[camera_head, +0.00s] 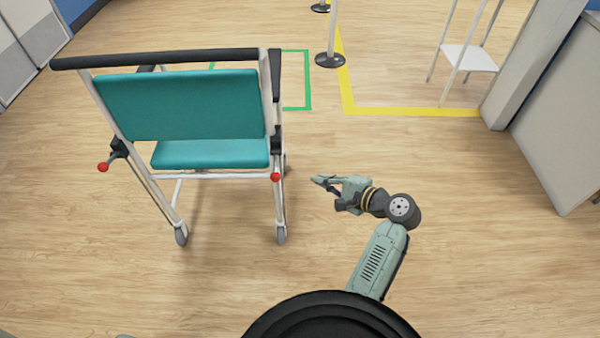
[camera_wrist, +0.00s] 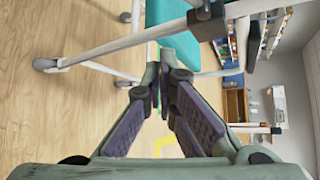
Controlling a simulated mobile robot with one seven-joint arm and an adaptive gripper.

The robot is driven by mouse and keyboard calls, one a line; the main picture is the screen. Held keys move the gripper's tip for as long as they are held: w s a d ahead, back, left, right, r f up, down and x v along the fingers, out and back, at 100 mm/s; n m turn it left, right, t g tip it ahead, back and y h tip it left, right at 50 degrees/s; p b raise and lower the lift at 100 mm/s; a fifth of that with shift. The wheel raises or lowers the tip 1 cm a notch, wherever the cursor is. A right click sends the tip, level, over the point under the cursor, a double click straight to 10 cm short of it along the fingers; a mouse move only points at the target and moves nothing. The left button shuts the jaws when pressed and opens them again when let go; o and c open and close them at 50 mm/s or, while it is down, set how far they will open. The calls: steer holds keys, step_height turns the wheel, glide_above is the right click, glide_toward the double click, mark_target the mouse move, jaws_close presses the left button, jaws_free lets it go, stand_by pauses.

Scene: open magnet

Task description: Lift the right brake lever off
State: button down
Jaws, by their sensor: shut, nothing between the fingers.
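The right brake lever (camera_head: 275,177) shows as a red knob low on the right rear post of a teal wheeled chair (camera_head: 190,105). My gripper (camera_head: 318,181) is to the right of this knob, apart from it, with its fingers pointing left toward the chair. In the wrist view my gripper (camera_wrist: 162,72) has its fingertips together, with nothing between them. A dark clamp (camera_wrist: 206,20) on the chair's white frame shows beyond the fingers there; I cannot make out the red knob clearly in that view.
A left brake lever (camera_head: 103,167) with a red knob is on the other side of the chair. A caster (camera_head: 281,235) stands below the right post. A black-based post (camera_head: 331,55) and a white stand (camera_head: 467,57) are farther back.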

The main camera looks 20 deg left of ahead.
mark_target(276, 168)
steer(key=shift+a, duration=0.15)
steer(key=a+f+p, duration=0.1)
steer(key=a+p, duration=0.1)
steer(key=a, duration=0.7)
steer(key=shift+w+f+p, duration=0.3)
steer(key=shift+f+p, duration=0.05)
steer(key=shift+f, duration=0.05)
steer(key=shift+w, duration=0.1)
